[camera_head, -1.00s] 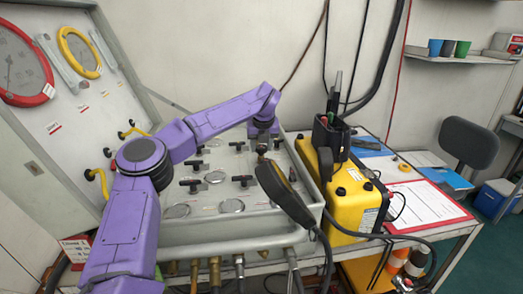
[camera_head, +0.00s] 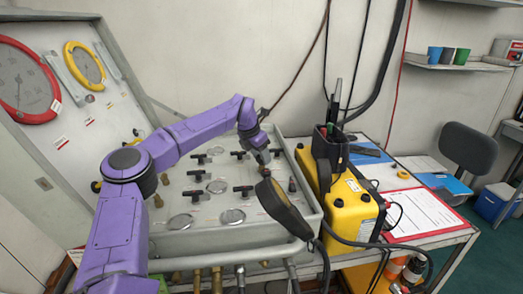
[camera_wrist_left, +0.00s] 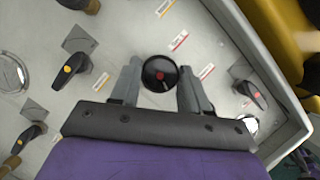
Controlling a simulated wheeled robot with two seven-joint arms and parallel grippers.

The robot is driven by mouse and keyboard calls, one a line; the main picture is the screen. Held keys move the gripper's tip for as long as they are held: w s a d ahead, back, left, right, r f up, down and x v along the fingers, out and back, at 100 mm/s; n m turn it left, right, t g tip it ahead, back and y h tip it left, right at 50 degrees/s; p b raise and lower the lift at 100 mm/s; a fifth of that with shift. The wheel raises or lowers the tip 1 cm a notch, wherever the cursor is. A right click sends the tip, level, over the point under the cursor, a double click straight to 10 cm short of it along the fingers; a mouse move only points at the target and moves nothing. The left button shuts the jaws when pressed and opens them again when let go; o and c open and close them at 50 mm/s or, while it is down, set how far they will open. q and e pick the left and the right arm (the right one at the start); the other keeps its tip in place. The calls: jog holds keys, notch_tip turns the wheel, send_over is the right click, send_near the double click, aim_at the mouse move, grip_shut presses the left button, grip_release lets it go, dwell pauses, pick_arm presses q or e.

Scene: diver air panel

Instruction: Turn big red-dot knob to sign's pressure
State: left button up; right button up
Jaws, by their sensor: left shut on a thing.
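The round black knob with a red dot (camera_wrist_left: 160,74) is on the grey panel (camera_wrist_left: 130,25) in the left wrist view. It sits between the two grey fingers of my left gripper (camera_wrist_left: 160,86), which is shut on it. A short light mark shows on the knob beside the dot. In the head view my left gripper (camera_head: 262,155) reaches down to the right part of the panel, and the knob is hidden there. A red-rimmed gauge (camera_head: 52,100) and a yellow-rimmed gauge (camera_head: 83,44) are on the upright board at left. I cannot read a pressure sign. My right gripper is not in view.
Several black T-handles (camera_head: 197,175) stand on the panel around my gripper. A black handset (camera_head: 285,210) hangs over the panel's front right. A yellow case (camera_head: 350,212) stands close to its right side. A red-edged clipboard (camera_head: 420,215) lies farther right.

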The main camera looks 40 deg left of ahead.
pick_arm(q)
jog(key=m+p, duration=0.1)
jog(key=m, duration=0.1)
jog(key=m+h+p, duration=0.2)
jog(key=m+p, duration=0.1)
jog(key=shift+a+r+m+g, duration=0.25)
jog(key=shift+r+m+g, duration=0.05)
jog(key=shift+g, duration=0.1)
jog(key=shift+w+a+m+g+h+p, duration=0.1)
jog(key=shift+m+g+h+p, duration=0.25)
jog(key=shift+m+p, duration=0.75)
jog(key=shift+w+a+m+g+h+p, duration=0.1)
jog(key=shift+m+g+h+p, duration=0.2)
jog(key=shift+m+p, duration=0.8)
jog(key=shift+m+b, duration=0.3)
jog(key=shift+m, duration=0.2)
jog(key=o, duration=0.8)
jog(key=shift+s, duration=0.1)
jog(key=shift+o, duration=1.3)
jog(key=shift+s+f, duration=0.1)
jog(key=shift+f, duration=0.05)
